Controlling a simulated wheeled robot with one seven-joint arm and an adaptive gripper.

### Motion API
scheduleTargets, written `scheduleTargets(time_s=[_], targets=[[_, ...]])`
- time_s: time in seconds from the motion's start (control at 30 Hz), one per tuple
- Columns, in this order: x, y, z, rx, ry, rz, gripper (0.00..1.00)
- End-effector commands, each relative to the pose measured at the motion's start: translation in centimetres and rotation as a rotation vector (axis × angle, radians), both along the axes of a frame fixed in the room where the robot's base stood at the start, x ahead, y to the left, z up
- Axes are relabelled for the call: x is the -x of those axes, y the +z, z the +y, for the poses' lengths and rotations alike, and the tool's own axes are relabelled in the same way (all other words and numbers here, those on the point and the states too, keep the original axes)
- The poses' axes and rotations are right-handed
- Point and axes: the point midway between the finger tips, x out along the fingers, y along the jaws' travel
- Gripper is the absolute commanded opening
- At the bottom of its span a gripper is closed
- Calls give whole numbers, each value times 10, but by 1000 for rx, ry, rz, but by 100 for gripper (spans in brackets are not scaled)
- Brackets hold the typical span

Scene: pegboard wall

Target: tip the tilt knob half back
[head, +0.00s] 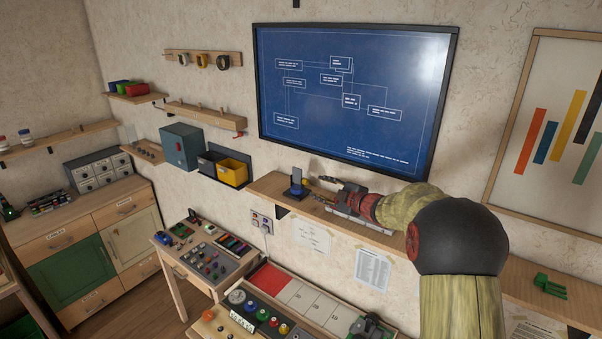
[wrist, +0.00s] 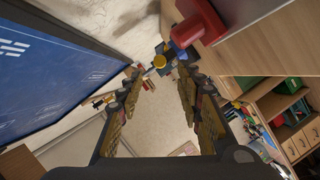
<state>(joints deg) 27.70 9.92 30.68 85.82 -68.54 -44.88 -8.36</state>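My gripper (head: 324,188) reaches left along the wall shelf below the blue screen. Which part is the tilt knob I cannot tell for sure.
The blue screen (head: 350,90) hangs right above the shelf (head: 265,185). A grey piece (head: 350,213) lies on the shelf under my gripper. A yellow bin (head: 233,172) and a teal box (head: 180,147) are farther left. A table with several knobs (head: 265,314) stands below.

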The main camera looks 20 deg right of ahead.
Motion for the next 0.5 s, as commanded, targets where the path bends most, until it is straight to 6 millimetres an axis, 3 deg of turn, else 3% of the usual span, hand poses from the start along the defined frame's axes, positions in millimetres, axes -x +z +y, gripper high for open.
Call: scheduleTargets(time_s=[0.5], targets=[[-64, -14, 17, -1, 2, -1, 36]])
